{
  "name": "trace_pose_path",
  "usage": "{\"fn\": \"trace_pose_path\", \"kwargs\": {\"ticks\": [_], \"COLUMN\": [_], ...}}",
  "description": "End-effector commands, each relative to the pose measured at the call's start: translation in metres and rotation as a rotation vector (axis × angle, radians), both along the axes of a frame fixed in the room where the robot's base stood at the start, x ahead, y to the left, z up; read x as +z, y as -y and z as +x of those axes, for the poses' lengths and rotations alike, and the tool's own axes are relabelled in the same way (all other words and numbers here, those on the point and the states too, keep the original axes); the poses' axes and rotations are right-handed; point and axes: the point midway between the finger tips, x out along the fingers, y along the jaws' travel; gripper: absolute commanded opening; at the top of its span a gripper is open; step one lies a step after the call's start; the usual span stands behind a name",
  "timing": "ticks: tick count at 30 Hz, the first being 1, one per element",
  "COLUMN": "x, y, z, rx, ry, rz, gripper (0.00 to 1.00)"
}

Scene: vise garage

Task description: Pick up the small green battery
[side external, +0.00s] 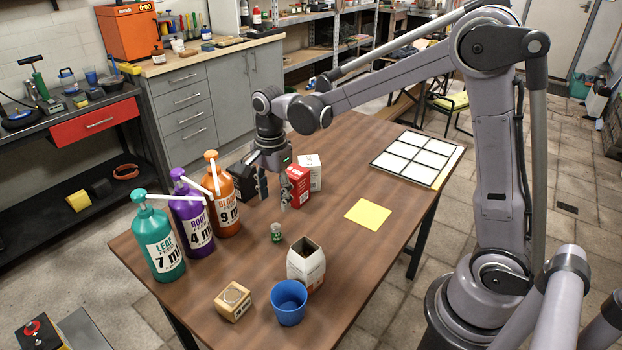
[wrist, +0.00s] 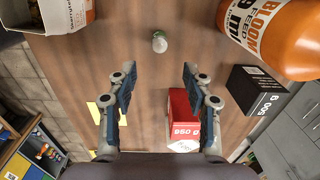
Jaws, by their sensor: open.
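A small green object with a pale band, which I take for the green battery (side external: 276,232), stands on the brown table in the side external view, between the pump bottles and an open carton. In the wrist view the battery (wrist: 159,42) is a small pale round shape with a green edge, ahead of the fingers and near the middle line. My gripper (side external: 273,190) is above the table, behind the battery and apart from it. In the wrist view my gripper (wrist: 158,84) has its two fingers wide apart, with nothing between the tips.
Teal (side external: 160,240), purple (side external: 192,212) and orange (side external: 222,200) pump bottles stand at left. A red box (side external: 298,186) and a white box (side external: 311,171) are close beside my gripper. An open carton (side external: 306,268), blue cup (side external: 288,302) and wooden block (side external: 233,301) are in front.

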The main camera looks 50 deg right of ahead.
Motion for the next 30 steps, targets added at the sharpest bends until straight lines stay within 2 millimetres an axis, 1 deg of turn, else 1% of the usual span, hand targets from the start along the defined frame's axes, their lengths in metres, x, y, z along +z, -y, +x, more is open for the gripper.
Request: {"fn": "trace_pose_path", "kwargs": {"ticks": [5,15,23,30], "x": [-0.012,-0.055,-0.071,-0.103], "y": [-0.001,-0.001,-0.001,-0.003], "z": [0.005,0.005,0.004,0.003], "rx": [-0.063,-0.064,-0.063,-0.064], "ry": [-0.024,-0.024,-0.023,-0.023], "rz": [0.000,0.000,0.000,0.001], "gripper": [0.51,0.51,0.51,0.51]}}
